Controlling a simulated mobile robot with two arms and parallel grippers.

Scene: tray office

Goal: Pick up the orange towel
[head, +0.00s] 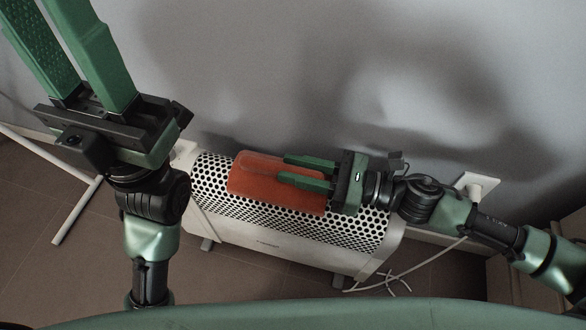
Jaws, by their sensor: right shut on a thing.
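The orange towel (248,178) is a folded, rounded rectangle on top of a white perforated heater (225,208). My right gripper (282,169) reaches in from the right and is shut on the towel, its green fingers lying along the towel's right part. I cannot tell whether the towel is lifted clear of the heater's top. My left gripper (68,5) is raised at the upper left, away from the towel. Its two green fingers stand apart at the base, and their tips are cut off by the top edge of the picture.
The heater stands on a brown tiled floor (50,270) against a grey wall (250,60). A white cable (425,262) runs from a wall socket (478,184) to the floor at the right. A white rack leg (76,212) stands at the left.

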